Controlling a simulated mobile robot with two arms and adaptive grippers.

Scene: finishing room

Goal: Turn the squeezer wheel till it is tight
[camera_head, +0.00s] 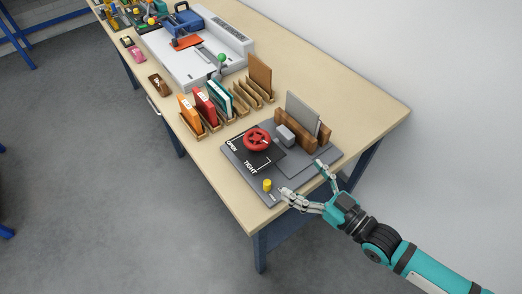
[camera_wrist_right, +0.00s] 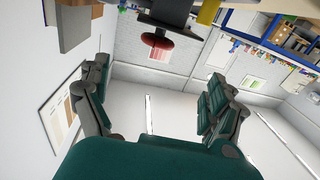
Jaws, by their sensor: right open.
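The red squeezer wheel (camera_head: 257,140) sits on a dark plate marked OPEN and TIGHT, on the grey base (camera_head: 235,179) near the table's front end. My right gripper (camera_head: 304,182) is open and empty at the base's lower right edge, apart from the wheel. In the right wrist view a red round part (camera_wrist_right: 158,41), likely the wheel, shows at the top, beyond the spread fingers (camera_wrist_right: 158,105). My left gripper is not in view.
A yellow knob (camera_head: 267,185) stands on the base's front corner, close to my right gripper. Wooden racks with coloured books (camera_head: 205,106) stand left of the base. A large white machine (camera_head: 196,55) is farther back. The tabletop right of the racks (camera_head: 350,90) is clear.

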